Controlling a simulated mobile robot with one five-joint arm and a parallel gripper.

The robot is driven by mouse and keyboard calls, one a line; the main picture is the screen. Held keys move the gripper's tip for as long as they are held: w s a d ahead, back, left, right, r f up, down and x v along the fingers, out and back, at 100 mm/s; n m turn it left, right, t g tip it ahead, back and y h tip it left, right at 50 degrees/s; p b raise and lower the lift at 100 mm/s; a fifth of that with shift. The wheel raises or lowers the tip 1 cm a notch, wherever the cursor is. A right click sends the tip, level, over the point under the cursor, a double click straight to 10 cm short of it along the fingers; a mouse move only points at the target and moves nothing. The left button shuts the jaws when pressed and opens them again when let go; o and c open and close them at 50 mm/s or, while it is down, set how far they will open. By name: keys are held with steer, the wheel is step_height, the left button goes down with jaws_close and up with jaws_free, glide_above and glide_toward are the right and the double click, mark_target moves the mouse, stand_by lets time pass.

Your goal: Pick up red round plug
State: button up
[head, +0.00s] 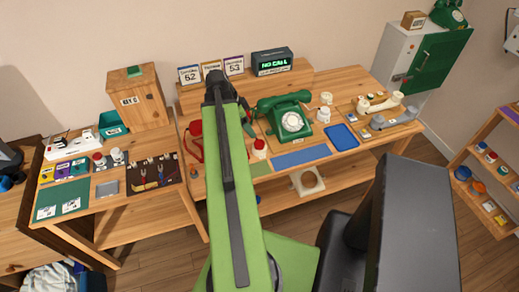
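I cannot tell for sure which thing is the red round plug. Small red-topped round pieces show beside my arm on the middle desk (260,148) and on the left table (99,159). A red piece (196,129) shows partly behind my arm, and small red round items (491,157) lie on the right shelf. My arm reaches up over the middle desk, and my dark gripper (215,78) is at its far end, apart from these pieces as far as I can see. Its fingers are too small and dark to read.
A green dial phone (287,115) stands on the middle desk with a blue tray (342,137) to its right. A wooden box (138,98) stands on the left table's back. A grey and green cabinet (420,60) is at back right.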

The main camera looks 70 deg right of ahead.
steer(key=b, duration=0.5)
glide_above(259, 143)
steer(key=w+a, duration=0.2)
steer(key=f, duration=0.6)
steer(key=shift+d+f, duration=0.2)
steer(key=shift+f, duration=0.1)
steer(key=shift+s+d+f, duration=0.15)
steer(key=shift+s+f, duration=0.05)
steer(key=shift+r, duration=0.1)
steer(key=b+x, duration=0.5)
steer(key=shift+w+f, duration=0.15)
steer(key=shift+f, duration=0.1)
steer(key=shift+r, duration=0.15)
steer(key=c, duration=1.3)
step_height(259, 143, up, 10)
steer(key=p, duration=1)
